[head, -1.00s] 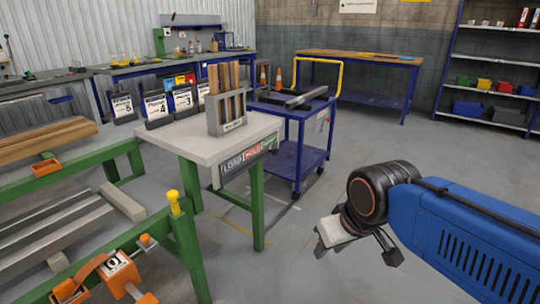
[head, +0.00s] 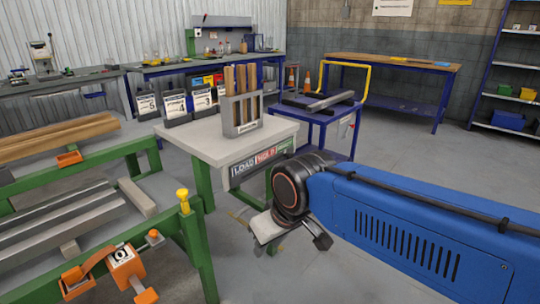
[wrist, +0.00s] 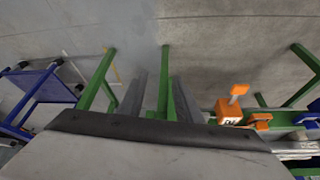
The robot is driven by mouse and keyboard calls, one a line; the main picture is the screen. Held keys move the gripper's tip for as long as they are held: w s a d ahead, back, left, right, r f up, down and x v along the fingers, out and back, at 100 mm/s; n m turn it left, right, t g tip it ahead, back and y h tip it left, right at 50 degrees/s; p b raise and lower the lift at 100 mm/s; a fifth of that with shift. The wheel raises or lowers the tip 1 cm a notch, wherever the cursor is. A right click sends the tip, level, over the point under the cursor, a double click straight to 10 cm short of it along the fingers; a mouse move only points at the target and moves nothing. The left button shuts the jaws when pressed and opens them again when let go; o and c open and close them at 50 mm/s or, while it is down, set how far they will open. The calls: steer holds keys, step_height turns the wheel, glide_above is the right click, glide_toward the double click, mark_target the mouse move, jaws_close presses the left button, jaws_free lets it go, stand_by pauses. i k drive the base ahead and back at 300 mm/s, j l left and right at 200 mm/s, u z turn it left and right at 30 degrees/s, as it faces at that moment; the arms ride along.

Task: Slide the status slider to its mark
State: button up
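The status board (head: 243,171) is on the front edge of the pale-topped table and reads LOAD, HOLD and a green third word, partly hidden by my arm. HOLD is on red. I cannot make out the slider's knob or its mark. My gripper (head: 294,247) is in front of the board and lower, apart from it and holding nothing. In the wrist view, its two grey fingers (wrist: 158,95) stand apart, with floor and a green leg showing beyond. The status board cannot be made out there.
A grey rack with wooden bars (head: 242,105) stands on the pale-topped table (head: 205,142). A blue cart (head: 315,125) is behind it to the right. A green frame with an orange clamp (head: 127,268) is at the left front. Open floor lies at the right.

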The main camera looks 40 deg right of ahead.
mark_target(289, 155)
steer(key=i+l+u, duration=0.1)
steer(key=l, duration=0.35)
steer(key=i+l, duration=0.15)
steer(key=l, duration=0.25)
steer(key=i+l+u, duration=0.15)
steer(key=l, duration=0.3)
steer(key=l+u, duration=0.1)
steer(key=l, duration=0.35)
steer(key=i+l, duration=0.15)
steer(key=l, duration=0.95)
steer(key=i+u, duration=0.05)
steer(key=i, duration=0.05)
